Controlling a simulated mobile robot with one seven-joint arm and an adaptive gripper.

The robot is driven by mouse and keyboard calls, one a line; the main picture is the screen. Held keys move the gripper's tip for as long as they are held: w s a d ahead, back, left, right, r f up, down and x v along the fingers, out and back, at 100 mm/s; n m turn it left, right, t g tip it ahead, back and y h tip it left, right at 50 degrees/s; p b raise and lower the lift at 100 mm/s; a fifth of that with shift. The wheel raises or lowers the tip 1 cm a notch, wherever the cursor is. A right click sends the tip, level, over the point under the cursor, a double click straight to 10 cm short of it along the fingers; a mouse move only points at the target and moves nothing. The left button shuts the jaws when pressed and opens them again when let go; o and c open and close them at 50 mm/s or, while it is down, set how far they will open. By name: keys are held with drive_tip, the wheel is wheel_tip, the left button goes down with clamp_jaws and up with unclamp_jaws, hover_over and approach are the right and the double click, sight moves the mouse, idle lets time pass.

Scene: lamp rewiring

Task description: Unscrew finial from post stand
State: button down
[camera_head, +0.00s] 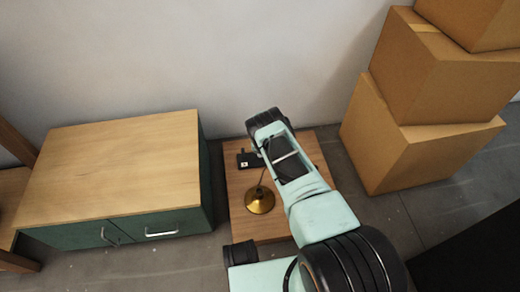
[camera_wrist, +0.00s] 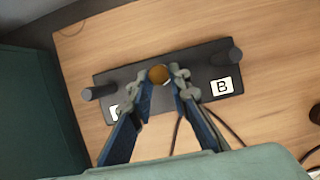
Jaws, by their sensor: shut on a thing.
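The finial (camera_wrist: 158,74) is a small round brass-coloured piece in the wrist view, above the middle of the black post stand. My gripper (camera_wrist: 163,82) is shut on it, with a finger on either side. The post stand (camera_wrist: 203,66) is a flat black bar with a short dark post standing near each end. A white label "B" is at its right end, and another label at the left is mostly covered by my finger. Whatever is under the finial is hidden. In the head view part of the stand (camera_head: 247,160) shows left of my arm, which hides the finial.
The stand is on a low wooden table (camera_head: 240,220). A brass lamp base (camera_head: 260,201) with a dark cord stands in front of it. A green cabinet (camera_head: 118,170) is at the left, and cardboard boxes (camera_head: 410,140) are stacked at the right. A wall is behind.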

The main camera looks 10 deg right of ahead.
drive_tip(key=n, duration=0.1)
drive_tip(key=n+y, duration=0.1)
drive_tip(key=n, duration=0.1)
drive_tip(key=shift+w+d+f+b, duration=0.1)
drive_tip(key=shift+d+b, duration=0.15)
drive_tip(key=shift+b, duration=0.15)
drive_tip(key=n+y, duration=0.1)
drive_tip(key=n, duration=0.2)
drive_tip(key=c, duration=1.7)
unclamp_jaws()
drive_tip(key=shift+c, duration=0.2)
drive_tip(key=shift+o, duration=0.7)
drive_tip(key=shift+o, duration=1.4)
drive_tip(key=shift+d, duration=0.1)
